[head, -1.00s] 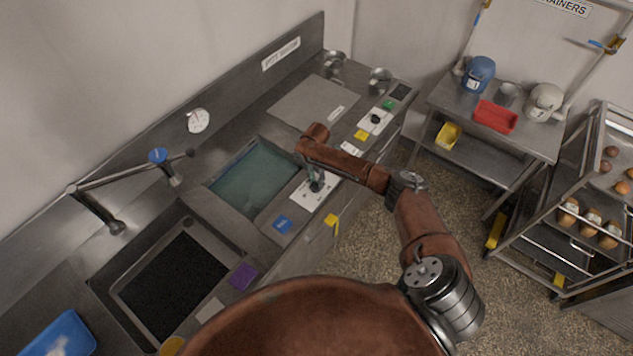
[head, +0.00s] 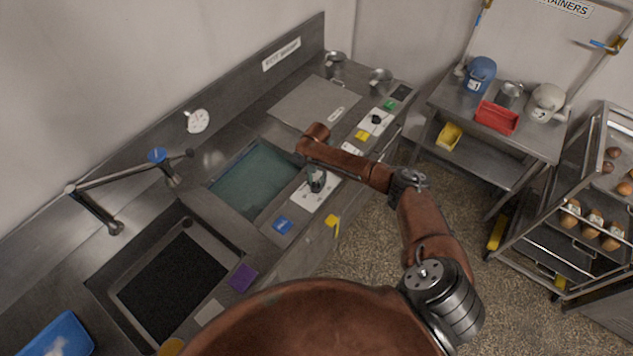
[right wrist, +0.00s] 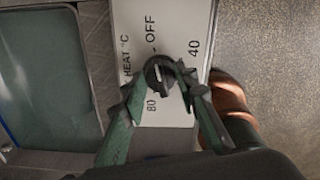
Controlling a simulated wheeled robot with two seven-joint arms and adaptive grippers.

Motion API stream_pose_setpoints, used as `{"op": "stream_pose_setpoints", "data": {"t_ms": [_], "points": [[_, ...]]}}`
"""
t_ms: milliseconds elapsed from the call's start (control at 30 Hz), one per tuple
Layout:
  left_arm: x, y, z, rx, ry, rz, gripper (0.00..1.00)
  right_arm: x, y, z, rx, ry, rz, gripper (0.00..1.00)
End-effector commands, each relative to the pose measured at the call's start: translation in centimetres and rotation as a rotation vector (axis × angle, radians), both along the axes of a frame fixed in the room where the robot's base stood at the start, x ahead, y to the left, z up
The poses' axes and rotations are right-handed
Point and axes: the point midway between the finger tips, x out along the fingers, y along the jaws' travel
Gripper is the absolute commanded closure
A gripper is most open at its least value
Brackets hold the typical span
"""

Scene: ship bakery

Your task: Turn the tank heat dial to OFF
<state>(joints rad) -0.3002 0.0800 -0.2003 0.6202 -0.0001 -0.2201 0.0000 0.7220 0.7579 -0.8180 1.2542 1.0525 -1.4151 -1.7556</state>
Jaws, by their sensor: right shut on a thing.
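The tank heat dial (right wrist: 157,72) is a dark round knob with a pale line on its top. It sits on a white plate (right wrist: 178,28) marked HEAT °C, OFF, 40 and 80. In the right wrist view, which setting the knob points to is hard to tell. My right gripper (right wrist: 165,84) is shut on the dial, one finger on each side. In the head view my right gripper (head: 316,183) stands over the white plate (head: 304,202) beside the tank of greenish water (head: 255,178) and hides the dial. My left gripper is not in view.
A second white plate with a dark knob (head: 376,119) lies farther along the counter, near a green block (head: 389,104). A blue label (head: 282,226) and a yellow tag (head: 332,223) are close to the dial plate. A rack with bread (head: 592,222) stands at right.

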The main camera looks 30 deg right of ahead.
Motion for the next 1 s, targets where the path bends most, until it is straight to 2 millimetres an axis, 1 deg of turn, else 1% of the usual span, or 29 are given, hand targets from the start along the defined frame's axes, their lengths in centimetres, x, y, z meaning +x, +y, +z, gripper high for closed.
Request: {"op": "stream_pose_setpoints", "data": {"t_ms": [267,300,533,833,933,1000], "points": [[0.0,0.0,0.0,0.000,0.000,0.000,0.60,0.0,0.1,0.0,0.001,0.001,0.003,0.97],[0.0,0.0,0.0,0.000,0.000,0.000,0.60,0.0,0.1,0.0,0.001,0.001,0.003,0.70],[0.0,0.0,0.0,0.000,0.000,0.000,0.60,0.0,0.0,0.0,0.000,0.000,0.001,0.55],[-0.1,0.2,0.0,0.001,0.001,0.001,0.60,0.0,0.0,0.2,0.000,0.000,0.000,0.55],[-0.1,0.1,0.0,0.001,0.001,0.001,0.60,0.1,0.0,1.0,0.000,-0.002,0.001,0.55],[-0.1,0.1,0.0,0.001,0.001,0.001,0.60,0.1,-0.1,2.0,-0.001,-0.003,0.002,0.55]]}}
